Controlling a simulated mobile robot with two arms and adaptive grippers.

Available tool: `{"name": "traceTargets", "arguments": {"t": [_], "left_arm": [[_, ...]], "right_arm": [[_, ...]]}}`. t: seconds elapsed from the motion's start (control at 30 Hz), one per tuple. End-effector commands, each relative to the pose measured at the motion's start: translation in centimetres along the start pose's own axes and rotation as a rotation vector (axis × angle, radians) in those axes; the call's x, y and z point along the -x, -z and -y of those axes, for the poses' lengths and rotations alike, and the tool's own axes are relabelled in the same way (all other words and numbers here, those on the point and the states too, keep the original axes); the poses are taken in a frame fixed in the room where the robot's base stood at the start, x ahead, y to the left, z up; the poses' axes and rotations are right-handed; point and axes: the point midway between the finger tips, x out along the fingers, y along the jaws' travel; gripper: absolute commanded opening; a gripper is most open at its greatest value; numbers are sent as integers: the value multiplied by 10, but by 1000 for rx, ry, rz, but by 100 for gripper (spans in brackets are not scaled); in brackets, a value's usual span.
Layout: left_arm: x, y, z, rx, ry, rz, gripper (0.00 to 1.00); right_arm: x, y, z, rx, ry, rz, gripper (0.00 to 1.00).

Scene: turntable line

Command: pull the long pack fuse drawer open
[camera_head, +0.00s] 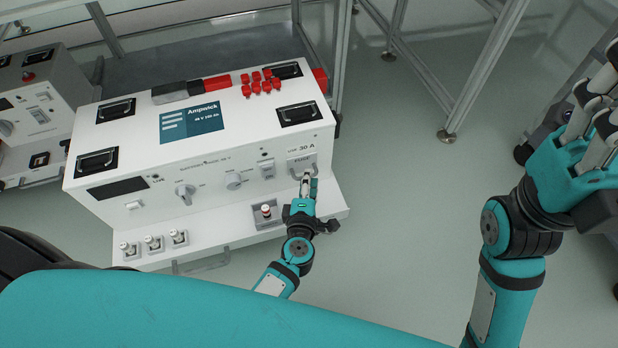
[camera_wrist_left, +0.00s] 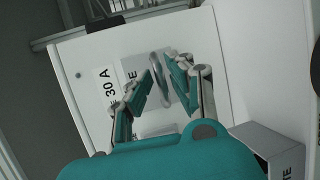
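The long pack (camera_head: 240,148) is a white box with a sloped front panel. Its fuse drawer (camera_head: 297,163), a grey plate marked FUSE with a bow handle, is at the panel's right end and looks closed. My left gripper (camera_head: 306,182) is right in front of it and partly hides the handle. In the left wrist view the handle (camera_wrist_left: 159,76) stands between the two open fingers of my left gripper (camera_wrist_left: 163,78); I cannot tell whether they touch it. My right gripper (camera_head: 606,85) is raised at the right edge, fingers apart and empty, away from the pack.
Several red parts (camera_head: 259,82) lie on top of the pack. A white ledge (camera_head: 215,238) below the panel carries a socket (camera_head: 266,213) with a red-tipped piece and several small fuses (camera_head: 154,243). A grey unit (camera_head: 40,110) stands at left.

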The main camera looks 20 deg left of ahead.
Motion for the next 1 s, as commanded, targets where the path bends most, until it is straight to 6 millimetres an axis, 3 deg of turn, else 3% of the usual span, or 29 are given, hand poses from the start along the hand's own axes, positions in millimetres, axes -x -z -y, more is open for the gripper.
{"name": "traceTargets", "arguments": {"t": [0.2, 0.5, 0.67, 1.0], "left_arm": [[-18, 0, 1, 0, 1, 0, 20], [-20, 0, 0, -1, 0, 0, 20], [-20, 0, 0, -1, 1, 0, 0], [-20, 0, 0, 0, 0, 1, 0]], "right_arm": [[-2, 2, 1, 2, 6, -18, 40], [-3, 2, 1, 2, 7, -19, 40], [-3, 2, 1, 2, 7, -19, 40], [-3, 2, 1, 2, 7, -19, 40]]}}
